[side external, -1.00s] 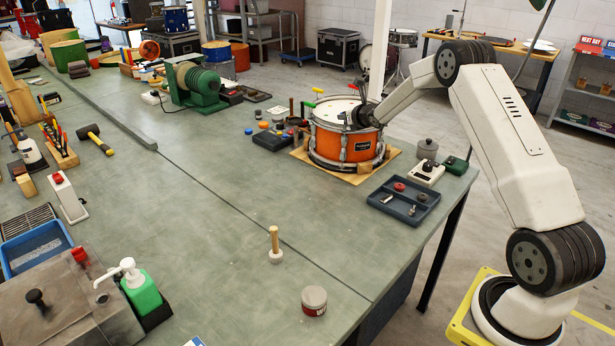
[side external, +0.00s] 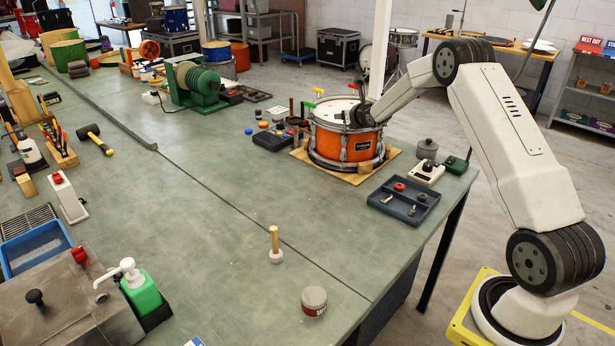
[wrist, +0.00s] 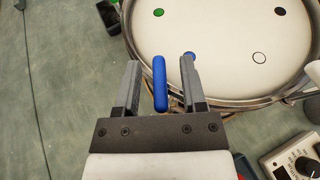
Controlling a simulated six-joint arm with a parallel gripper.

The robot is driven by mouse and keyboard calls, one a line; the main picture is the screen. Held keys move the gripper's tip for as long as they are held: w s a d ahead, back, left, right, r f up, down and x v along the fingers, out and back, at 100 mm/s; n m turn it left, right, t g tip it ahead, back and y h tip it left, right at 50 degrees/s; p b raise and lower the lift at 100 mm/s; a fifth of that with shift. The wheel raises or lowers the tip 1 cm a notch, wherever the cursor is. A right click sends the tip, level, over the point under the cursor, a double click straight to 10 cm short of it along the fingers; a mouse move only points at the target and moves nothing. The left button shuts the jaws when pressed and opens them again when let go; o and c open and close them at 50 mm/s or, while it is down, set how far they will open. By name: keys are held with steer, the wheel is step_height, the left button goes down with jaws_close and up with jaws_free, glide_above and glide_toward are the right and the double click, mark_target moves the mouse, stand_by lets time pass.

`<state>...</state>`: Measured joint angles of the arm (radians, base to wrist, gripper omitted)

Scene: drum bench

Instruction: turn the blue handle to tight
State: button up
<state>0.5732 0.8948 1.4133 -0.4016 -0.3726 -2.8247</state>
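The orange drum (side external: 335,142) stands on a wooden board on the bench. In the wrist view its pale head (wrist: 225,35) carries green, black, blue and outlined round marks. The blue handle (wrist: 160,85) is a bar standing near the drum's rim, beside the blue mark (wrist: 188,56). My gripper (wrist: 161,65) is open around the handle, one finger on each side, with a visible gap at both sides.
A dark tray (side external: 404,207) with small parts lies in front right. A white box with a black knob (side external: 427,172) stands to the right. Knobs and small parts lie left of the drum.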

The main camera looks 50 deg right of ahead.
steer(key=shift+s+a, duration=0.1)
steer(key=v, duration=0.7)
steer(key=shift+s+r, duration=0.2)
steer(key=shift+s, duration=0.05)
stand_by(0.4)
steer(key=shift+c, duration=0.6)
steer(key=shift+s+d+f+n+t+y, duration=0.25)
steer(key=shift+f+n+t, duration=0.1)
steer(key=shift+f+t, duration=0.5)
steer(key=shift+s+d+f+n+t+y, duration=0.1)
steer(key=shift+f+n+t+y, duration=0.25)
steer(key=shift+f+t, duration=0.55)
steer(key=shift+s+d+f+n+t+y, duration=0.2)
steer(key=shift+f+n+t, duration=0.2)
steer(key=shift+f+t, duration=0.45)
steer(key=shift+w, duration=0.1)
steer(key=shift+x, duration=3.8)
